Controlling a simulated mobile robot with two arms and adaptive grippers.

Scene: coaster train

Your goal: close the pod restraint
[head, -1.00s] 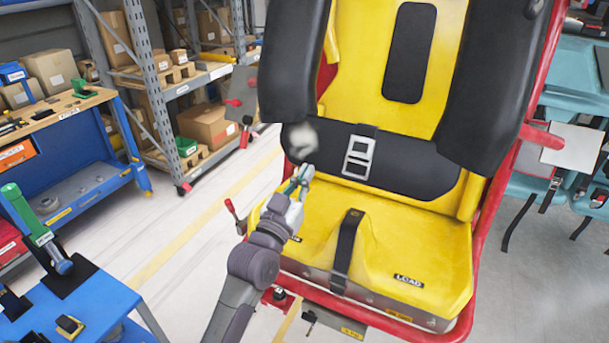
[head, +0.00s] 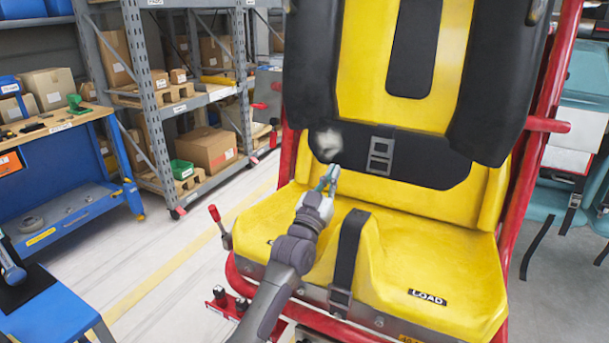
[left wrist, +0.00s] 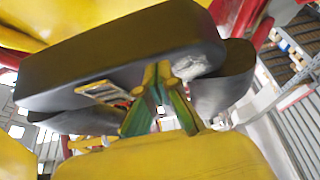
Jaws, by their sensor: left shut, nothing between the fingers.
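The pod restraint (head: 493,85) has two thick black shoulder pads hanging in front of the yellow seat back. A black cross pad (head: 425,160) with a metal buckle joins them at the bottom, above the seat cushion (head: 440,255). A pale grey patch (head: 327,145) marks its left end and also shows in the left wrist view (left wrist: 200,65). My left gripper (head: 329,172) is shut and empty, just below that patch. In the left wrist view the green fingertips (left wrist: 158,72) reach the pad's underside; contact is unclear. My right gripper is out of view.
A red tubular frame (head: 510,215) surrounds the seat. A red-handled lever (head: 216,215) stands left of it. A dark strap (head: 348,250) runs over the cushion's middle. Shelving and a blue workbench (head: 65,215) stand left; the floor between is clear.

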